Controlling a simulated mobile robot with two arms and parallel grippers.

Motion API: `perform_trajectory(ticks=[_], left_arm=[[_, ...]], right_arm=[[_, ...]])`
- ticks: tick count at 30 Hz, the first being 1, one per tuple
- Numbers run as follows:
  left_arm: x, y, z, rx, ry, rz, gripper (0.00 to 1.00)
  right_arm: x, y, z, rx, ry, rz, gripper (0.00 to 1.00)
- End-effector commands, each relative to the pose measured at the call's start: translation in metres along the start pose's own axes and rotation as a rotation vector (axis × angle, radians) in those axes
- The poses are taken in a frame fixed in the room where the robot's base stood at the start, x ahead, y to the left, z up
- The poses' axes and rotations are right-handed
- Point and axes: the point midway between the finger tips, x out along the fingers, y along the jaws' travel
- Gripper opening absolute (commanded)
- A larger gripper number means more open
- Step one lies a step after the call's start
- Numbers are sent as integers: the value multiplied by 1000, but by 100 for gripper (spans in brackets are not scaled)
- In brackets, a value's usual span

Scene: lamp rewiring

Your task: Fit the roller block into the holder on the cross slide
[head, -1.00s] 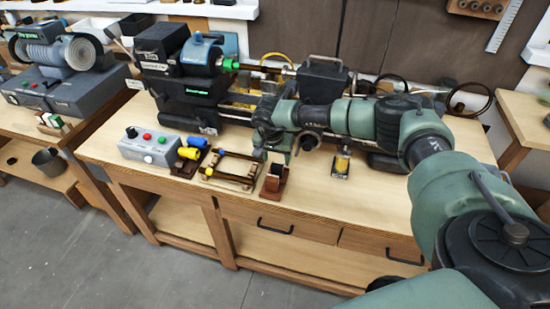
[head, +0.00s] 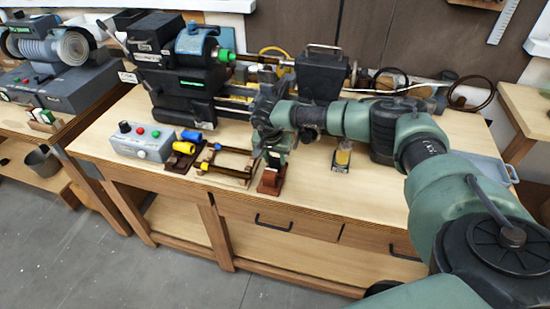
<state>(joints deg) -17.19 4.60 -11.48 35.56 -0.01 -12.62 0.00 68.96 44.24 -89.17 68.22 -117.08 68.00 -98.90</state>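My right gripper (head: 274,163) points down at the front of the bench, with its fingertips at the top of a small reddish-brown wooden stand (head: 271,183). A small dark block showed in this stand earlier; my fingers now cover most of it. It may be the roller block, but I cannot make out rollers. I cannot tell whether the fingers are open or closed on it. The black lathe (head: 183,75) stands behind. Its cross slide and the holder are mostly hidden behind my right arm. My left gripper is not in view.
Left of the stand are a wooden rack (head: 226,167) with yellow-ended rods, blue and yellow cylinders (head: 184,147), and a grey control box (head: 141,142). A small yellow item (head: 343,156) stands to the right. The bench front right of the stand is clear.

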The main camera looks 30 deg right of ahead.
Motion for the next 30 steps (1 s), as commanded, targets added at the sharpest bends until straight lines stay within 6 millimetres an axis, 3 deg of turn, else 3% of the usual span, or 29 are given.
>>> perform_trajectory(ticks=[1, 3, 11, 30], left_arm=[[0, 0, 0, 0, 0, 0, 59], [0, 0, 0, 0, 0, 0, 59], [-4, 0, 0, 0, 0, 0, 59], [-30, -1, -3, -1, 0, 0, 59]], right_arm=[[0, 0, 0, 0, 0, -1, 18], [0, 0, 0, 0, 0, -1, 0], [-6, 0, -2, 1, 1, -2, 0], [-44, 0, -14, 1, 1, -2, 0]])
